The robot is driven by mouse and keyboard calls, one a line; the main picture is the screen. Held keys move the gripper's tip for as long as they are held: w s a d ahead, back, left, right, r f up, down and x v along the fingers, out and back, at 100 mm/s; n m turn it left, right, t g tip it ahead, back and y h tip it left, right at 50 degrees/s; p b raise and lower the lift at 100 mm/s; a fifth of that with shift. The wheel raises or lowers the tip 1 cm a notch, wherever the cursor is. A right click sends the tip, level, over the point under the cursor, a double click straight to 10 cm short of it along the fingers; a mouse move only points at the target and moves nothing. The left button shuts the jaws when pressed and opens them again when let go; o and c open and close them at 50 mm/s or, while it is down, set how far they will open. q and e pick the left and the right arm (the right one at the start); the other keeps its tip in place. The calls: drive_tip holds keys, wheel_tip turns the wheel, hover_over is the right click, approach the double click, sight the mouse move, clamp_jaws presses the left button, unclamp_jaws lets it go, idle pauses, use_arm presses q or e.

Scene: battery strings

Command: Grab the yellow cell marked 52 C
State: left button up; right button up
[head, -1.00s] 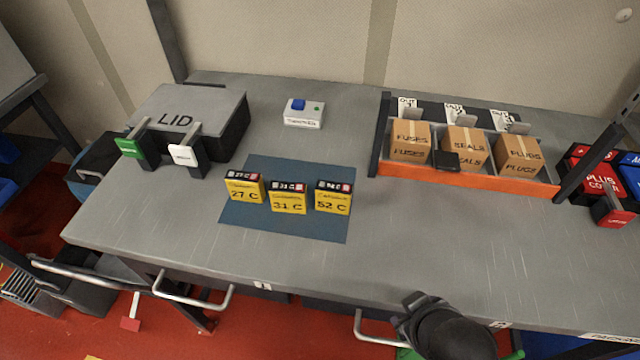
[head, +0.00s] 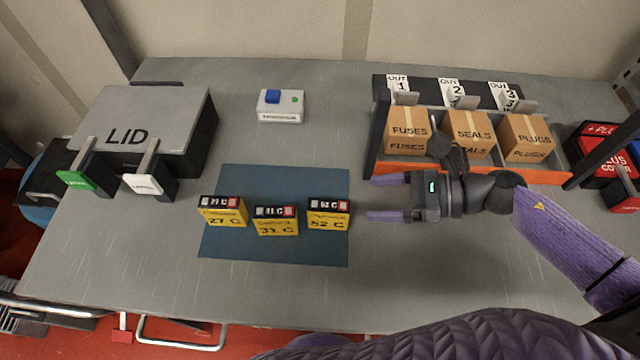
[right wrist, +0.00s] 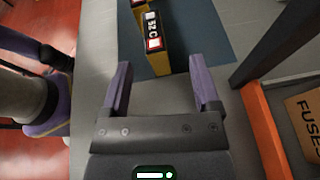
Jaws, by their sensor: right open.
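The yellow cell marked 52 C (head: 328,219) stands at the right end of a row of three on the blue mat (head: 285,178). It has a dark top with a red and a white patch. The cell marked 31 C (head: 276,225) is in the middle and the cell marked 27 C (head: 223,217) is at the left. My right gripper (head: 388,198) is open and empty, just right of the mat, its fingers pointing left toward the 52 C cell with a gap between. In the right wrist view the 52 C cell (right wrist: 155,50) is ahead of the open fingers (right wrist: 160,90). My left gripper is not in view.
A rack with an orange front rail (head: 480,172) holds boxes of fuses (head: 407,132), seals (head: 468,134) and plugs (head: 526,138) behind my right gripper. A lidded box (head: 140,115) stands at left, a small blue-buttoned device (head: 281,105) at the back. The table front is clear.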

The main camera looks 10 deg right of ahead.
sight(341, 205)
drive_tip(key=shift+s+f+n+g, duration=0.2)
drive_tip(key=shift+f+n+g, duration=0.15)
drive_tip(key=shift+n+g, duration=0.25)
drive_tip(key=x, duration=0.9)
drive_tip(key=shift+w+a+r, duration=0.15)
clamp_jaws()
